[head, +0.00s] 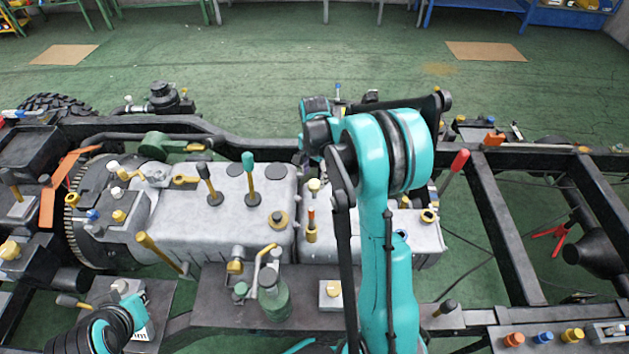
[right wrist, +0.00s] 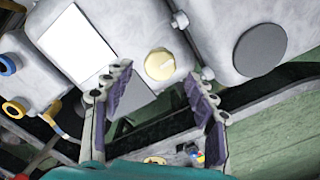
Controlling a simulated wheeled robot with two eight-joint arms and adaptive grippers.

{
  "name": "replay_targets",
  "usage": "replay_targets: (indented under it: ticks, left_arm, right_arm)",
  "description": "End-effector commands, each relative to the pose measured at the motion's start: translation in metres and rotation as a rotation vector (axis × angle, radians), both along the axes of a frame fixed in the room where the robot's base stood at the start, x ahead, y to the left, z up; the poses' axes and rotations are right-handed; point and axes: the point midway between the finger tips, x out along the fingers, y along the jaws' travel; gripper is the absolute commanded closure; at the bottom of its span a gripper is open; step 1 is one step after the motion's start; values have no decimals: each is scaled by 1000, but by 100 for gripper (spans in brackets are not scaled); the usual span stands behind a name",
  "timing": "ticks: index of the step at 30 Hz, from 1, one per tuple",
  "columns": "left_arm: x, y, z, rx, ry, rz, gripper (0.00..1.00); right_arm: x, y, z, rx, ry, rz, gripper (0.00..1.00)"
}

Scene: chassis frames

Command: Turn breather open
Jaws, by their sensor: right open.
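A round cream knob (right wrist: 159,64) with a pale raised bar across it, which looks like the breather, sits on the side of a grey housing in the right wrist view. My right gripper (right wrist: 160,76) is open, with one dark-padded finger on each side of the knob in the picture. No contact shows, and the gap in depth is hard to judge. In the head view my teal right arm reaches over the grey housing (head: 340,232) and hides part of it. The right fingertips cannot be made out there. My left gripper is not in view.
A green bottle (head: 275,299) stands on the near shelf. Black frame rails (head: 505,225) run around the housing. A dark round cap (right wrist: 260,50) lies right of the knob.

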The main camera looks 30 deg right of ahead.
Motion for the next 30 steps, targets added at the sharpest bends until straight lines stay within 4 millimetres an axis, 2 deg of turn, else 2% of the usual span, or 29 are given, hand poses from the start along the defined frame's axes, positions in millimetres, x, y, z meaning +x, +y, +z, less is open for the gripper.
replay_targets:
  ticks: [1,6,16,17,22,30]
  left_arm:
    - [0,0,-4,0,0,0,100]
    - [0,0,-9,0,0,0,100]
    - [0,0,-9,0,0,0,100]
    - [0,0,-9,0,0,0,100]
    - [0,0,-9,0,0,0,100]
    - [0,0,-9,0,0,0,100]
  right_arm:
    - [0,0,-10,0,0,0,43]
    - [0,0,-28,0,-1,1,43]
    - [0,0,-31,-1,-1,2,43]
    - [0,0,-31,-1,-1,2,48]
    - [0,0,-31,-1,-1,2,93]
    - [0,0,-31,0,-1,13,93]
